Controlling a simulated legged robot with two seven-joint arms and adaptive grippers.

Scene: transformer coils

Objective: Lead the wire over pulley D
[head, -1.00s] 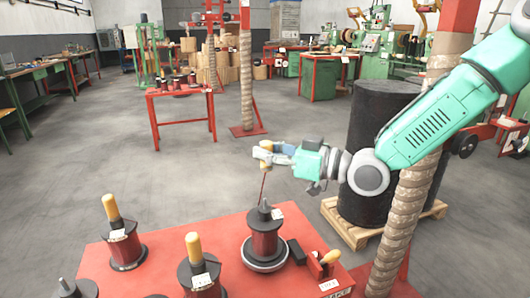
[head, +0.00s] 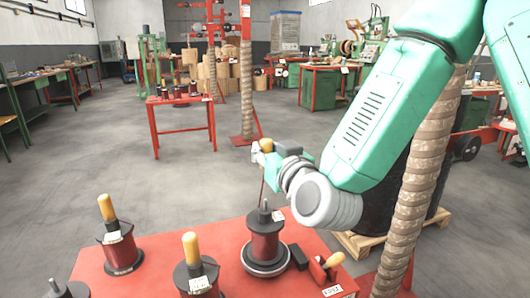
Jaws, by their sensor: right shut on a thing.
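My right gripper (head: 262,153) is above the far edge of the red table, partly hidden by its own wrist. It is shut on the copper-brown wire (head: 262,190), with a tan piece (head: 266,145) showing at its fingers. The wire runs down, nearly upright, to the dark red spool (head: 265,242) on a round base on the table. Red frames with small dark wheels stand at the back (head: 228,28). I cannot tell which wheel is pulley D. My left gripper is not in view.
The red table (head: 235,285) also bears spools with yellow handles (head: 119,248) (head: 198,278) and a small red block with a yellow knob (head: 322,270). A rope-wrapped post (head: 410,200) and a dark drum on a pallet (head: 365,242) stand at the right.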

